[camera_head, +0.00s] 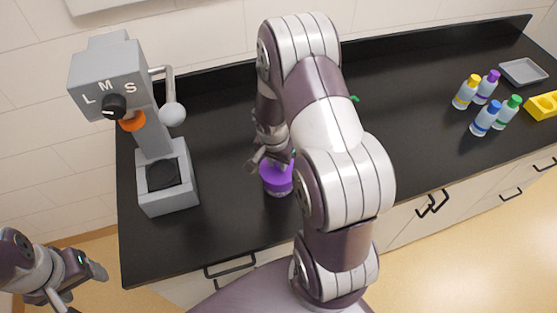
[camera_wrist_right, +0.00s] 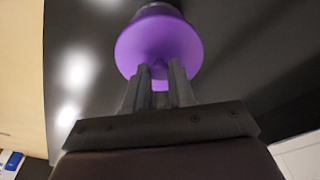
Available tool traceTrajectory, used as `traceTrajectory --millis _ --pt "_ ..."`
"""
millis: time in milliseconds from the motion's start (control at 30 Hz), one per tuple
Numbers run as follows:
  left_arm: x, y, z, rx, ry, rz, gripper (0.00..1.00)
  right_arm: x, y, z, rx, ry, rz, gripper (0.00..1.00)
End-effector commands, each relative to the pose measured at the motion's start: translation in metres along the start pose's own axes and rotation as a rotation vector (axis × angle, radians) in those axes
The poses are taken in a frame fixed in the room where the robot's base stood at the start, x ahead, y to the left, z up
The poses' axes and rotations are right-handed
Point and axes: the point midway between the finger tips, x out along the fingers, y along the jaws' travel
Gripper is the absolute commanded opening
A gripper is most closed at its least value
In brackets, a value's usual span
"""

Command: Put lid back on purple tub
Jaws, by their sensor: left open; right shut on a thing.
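In the right wrist view, the gripper (camera_wrist_right: 161,78) is shut on the knob of the round purple lid (camera_wrist_right: 150,42). The lid is at the tub's top; I cannot tell whether it is fully seated or just above. My left gripper (camera_head: 88,280) is open and empty, off the counter at lower left.
A grey press-like machine (camera_head: 150,130) marked L M S, with a dial and lever, stands left of the tub. Several capped bottles (camera_head: 487,118), a grey tray (camera_head: 523,72) and a yellow holder (camera_head: 545,105) are at the far right. The counter (camera_head: 420,120) between is mostly clear.

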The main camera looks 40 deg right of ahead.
Motion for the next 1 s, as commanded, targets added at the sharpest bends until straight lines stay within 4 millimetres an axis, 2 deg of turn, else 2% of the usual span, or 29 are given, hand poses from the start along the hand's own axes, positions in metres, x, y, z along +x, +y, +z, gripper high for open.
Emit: traceTrajectory --millis 1000 --pt "0.0061 0.0000 0.0007 0.000 0.000 0.000 0.67 0.0023 -0.0001 0.0005 0.000 0.000 0.000 0.00"
